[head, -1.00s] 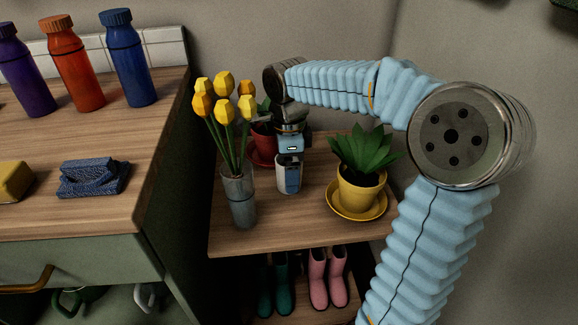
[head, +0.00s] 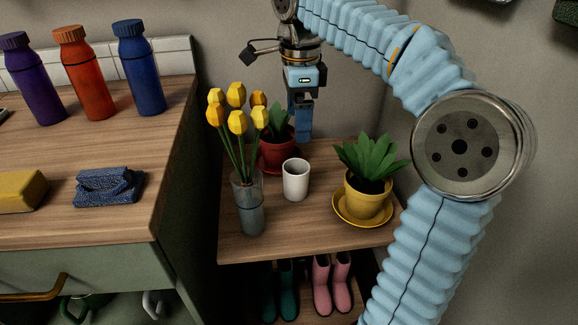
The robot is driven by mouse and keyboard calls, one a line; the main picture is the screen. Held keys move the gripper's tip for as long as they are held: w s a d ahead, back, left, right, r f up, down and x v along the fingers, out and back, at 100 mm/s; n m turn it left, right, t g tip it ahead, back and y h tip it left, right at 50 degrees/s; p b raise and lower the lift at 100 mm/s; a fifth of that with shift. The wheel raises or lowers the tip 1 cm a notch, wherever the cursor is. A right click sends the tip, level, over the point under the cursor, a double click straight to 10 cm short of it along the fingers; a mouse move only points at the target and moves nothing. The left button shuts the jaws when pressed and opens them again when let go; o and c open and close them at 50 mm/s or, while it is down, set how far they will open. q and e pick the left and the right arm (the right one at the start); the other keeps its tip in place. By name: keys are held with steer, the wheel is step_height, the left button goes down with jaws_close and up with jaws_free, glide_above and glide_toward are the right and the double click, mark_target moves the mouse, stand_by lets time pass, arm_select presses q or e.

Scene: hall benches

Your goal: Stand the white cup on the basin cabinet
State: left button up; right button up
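The white cup (head: 296,180) stands upright on the low wooden shelf unit (head: 290,237), between the glass vase of yellow tulips and the yellow plant pot. My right gripper (head: 301,138) is raised above and behind the cup, pointing down and apart from it. Its blue fingers overlap in this view, so I cannot tell the gap between them. Nothing shows held in it. A green cabinet with a wooden top (head: 120,226) stands at the left; no basin shows in view. My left gripper is not in view.
The tulip vase (head: 248,207) stands close left of the cup. A red plant pot (head: 277,154) is behind it, a yellow pot (head: 366,203) right. Bottles (head: 138,68), a blue sponge (head: 109,187) and a yellow block (head: 17,192) are on the cabinet; its top between is clear.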

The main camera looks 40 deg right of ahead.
steer(key=b, duration=0.2)
glide_toward(296, 167)
step_height(296, 167, down, 2)
steer(key=s+a, duration=0.1)
steer(key=s, duration=0.2)
steer(key=f, duration=0.4)
steer(key=w+f, duration=0.1)
steer(key=f, duration=0.1)
steer(key=shift+a+b, duration=0.3)
steer(key=shift+b, duration=0.1)
steer(key=shift+r, duration=0.1)
steer(key=c, duration=1.1)
steer(key=shift+r, duration=0.1)
step_height(296, 167, up, 18)
steer(key=p, duration=0.4)
